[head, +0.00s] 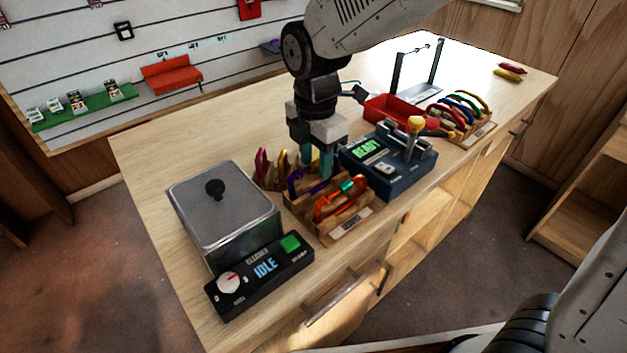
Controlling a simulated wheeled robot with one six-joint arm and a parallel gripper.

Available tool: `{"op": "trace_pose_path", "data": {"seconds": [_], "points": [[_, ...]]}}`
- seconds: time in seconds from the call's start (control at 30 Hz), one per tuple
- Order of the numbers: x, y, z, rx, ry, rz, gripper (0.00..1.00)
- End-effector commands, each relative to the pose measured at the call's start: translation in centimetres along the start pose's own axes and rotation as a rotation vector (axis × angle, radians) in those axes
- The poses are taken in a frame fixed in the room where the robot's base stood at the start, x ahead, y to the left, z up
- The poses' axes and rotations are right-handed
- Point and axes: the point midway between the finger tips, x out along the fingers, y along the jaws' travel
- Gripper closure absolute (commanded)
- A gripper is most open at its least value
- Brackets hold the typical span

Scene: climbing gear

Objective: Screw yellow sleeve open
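My gripper (318,170) points down over the wooden carabiner racks, with teal fingertips close to a purple carabiner (296,183). A narrow gap seems to show between the fingers, but I cannot tell whether they touch or hold anything. An orange-red carabiner with a green sleeve (347,186) sits in the front rack (345,228). Magenta (261,165) and gold (284,165) carabiners stand behind, to the left of my gripper. I cannot make out a yellow sleeve on any carabiner; my gripper hides part of the racks.
A grey lidded cleaner (228,235) reading IDLE stands left of the racks. Beyond are a red tray (388,109) and a rack of coloured carabiners (462,112). The table's left rear is clear.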

Motion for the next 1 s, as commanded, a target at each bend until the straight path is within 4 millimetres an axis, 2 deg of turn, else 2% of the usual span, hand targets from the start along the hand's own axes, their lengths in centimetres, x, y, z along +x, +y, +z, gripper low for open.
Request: {"op": "trace_pose_path", "data": {"seconds": [0.27, 1.0], "points": [[1.9, 0.0, -0.1, 0.0, 0.0, -0.001, 0.6], [1.9, 0.7, -0.1, 0.0, 0.0, -0.001, 0.6]]}}
